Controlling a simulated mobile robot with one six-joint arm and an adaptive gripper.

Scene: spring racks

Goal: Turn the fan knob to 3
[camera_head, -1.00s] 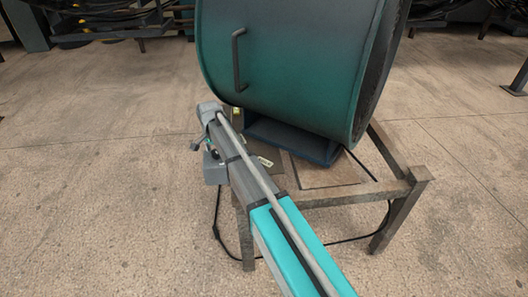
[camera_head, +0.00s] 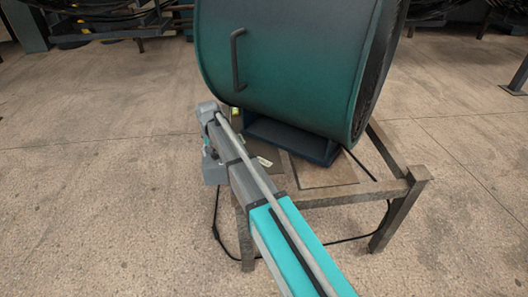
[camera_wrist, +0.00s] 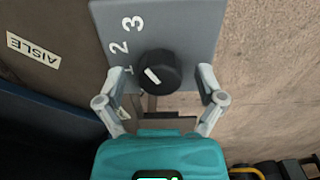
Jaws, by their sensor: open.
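In the wrist view a round black knob (camera_wrist: 158,72) sits on a grey control panel (camera_wrist: 185,25) marked 1, 2 and 3. A white mark (camera_wrist: 152,76) shows on the knob's face, on the side near the 1. My gripper (camera_wrist: 163,73) is open, one finger on each side of the knob. I see a gap between knob and fingers, with nothing gripped. In the head view the large green drum fan (camera_head: 290,60) stands on a metal frame (camera_head: 345,195). There my arm hides the knob and panel.
A label reading AISLE (camera_wrist: 33,49) lies on the brown surface left of the panel. A black cable (camera_head: 345,239) runs on the floor around the stand. Racks (camera_head: 110,20) stand at the back. The concrete floor (camera_head: 90,190) at left is clear.

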